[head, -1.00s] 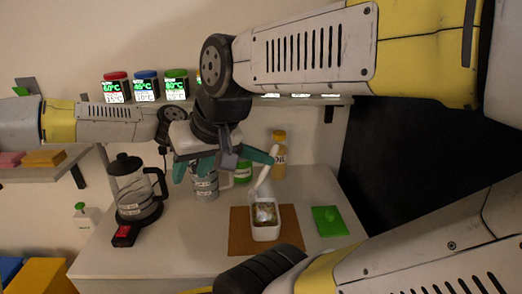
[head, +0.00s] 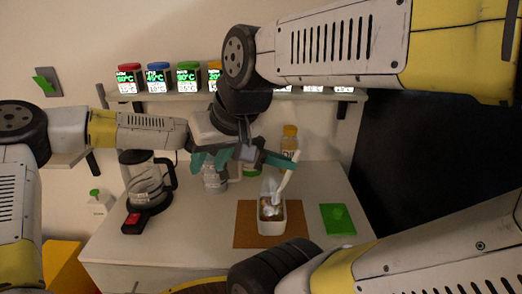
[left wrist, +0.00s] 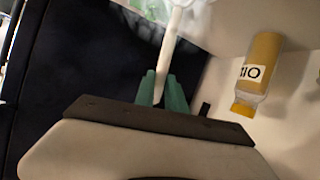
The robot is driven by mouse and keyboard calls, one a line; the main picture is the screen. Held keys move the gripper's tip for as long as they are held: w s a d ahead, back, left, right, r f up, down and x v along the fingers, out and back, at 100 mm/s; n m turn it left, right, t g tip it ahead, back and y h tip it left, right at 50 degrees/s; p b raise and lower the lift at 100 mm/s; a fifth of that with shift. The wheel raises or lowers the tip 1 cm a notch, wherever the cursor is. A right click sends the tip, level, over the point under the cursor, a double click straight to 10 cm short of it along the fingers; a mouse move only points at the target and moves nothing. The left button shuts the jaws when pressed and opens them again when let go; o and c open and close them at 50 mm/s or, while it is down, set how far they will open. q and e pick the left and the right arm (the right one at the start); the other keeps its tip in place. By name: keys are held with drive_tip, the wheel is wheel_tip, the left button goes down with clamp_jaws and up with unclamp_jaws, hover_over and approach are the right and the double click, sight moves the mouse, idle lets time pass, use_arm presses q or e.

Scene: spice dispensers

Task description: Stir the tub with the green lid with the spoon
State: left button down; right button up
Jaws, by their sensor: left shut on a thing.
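The white tub (head: 271,227) is open and stands on a brown mat on the counter. A flat green lid (head: 338,218) lies on the counter to its right. My left gripper (head: 282,160) is shut on the white spoon (head: 287,177), which slants down with its lower end inside the tub. The left wrist view shows the spoon handle (left wrist: 170,45) between the teal fingertips (left wrist: 162,88). How deep the spoon sits in the contents is hard to tell. My right gripper (head: 209,159) is empty, its teal fingers spread above a grey mug.
A bottle with a yellow cap (head: 290,135) stands behind the tub; it also shows in the left wrist view (left wrist: 258,70). A grey mug (head: 214,180) and a coffee press (head: 145,180) stand to the left. Several labelled dispensers line the shelf (head: 190,97).

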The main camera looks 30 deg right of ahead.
sight(283, 180)
use_arm(q)
drive_tip(key=shift+a+f, duration=0.4)
drive_tip(key=shift+f, duration=0.4)
drive_tip(key=shift+a+f, duration=0.35)
drive_tip(key=shift+f, duration=0.45)
drive_tip(key=shift+a+f, duration=0.4)
drive_tip(key=shift+f, duration=0.4)
drive_tip(key=shift+s, duration=0.1)
